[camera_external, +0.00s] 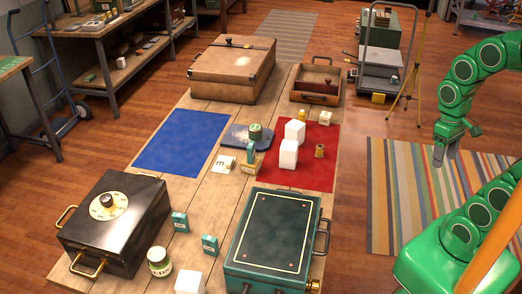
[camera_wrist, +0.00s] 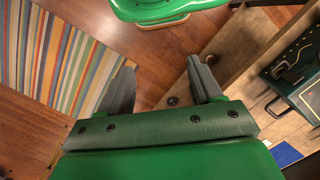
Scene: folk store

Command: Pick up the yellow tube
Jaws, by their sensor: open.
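I cannot tell for certain which item is the yellow tube. A small yellow-brown upright cylinder (camera_external: 319,151) stands on the red mat (camera_external: 300,178), right of the white blocks. A yellowish upright piece (camera_external: 247,160) stands left of the mat. My gripper (camera_external: 440,156) hangs in the air right of the table, above the striped rug, far from these items. In the wrist view my gripper (camera_wrist: 162,84) has its two grey fingers spread, with nothing between them. No yellow tube shows in the wrist view.
White blocks (camera_external: 288,154) stand close to the yellow-brown cylinder. A green case (camera_external: 270,240), a black safe-like box (camera_external: 115,225) and a brown case (camera_external: 233,70) stand on the table. A blue mat (camera_external: 180,142) lies bare at left. A yellow tripod (camera_external: 416,70) stands behind.

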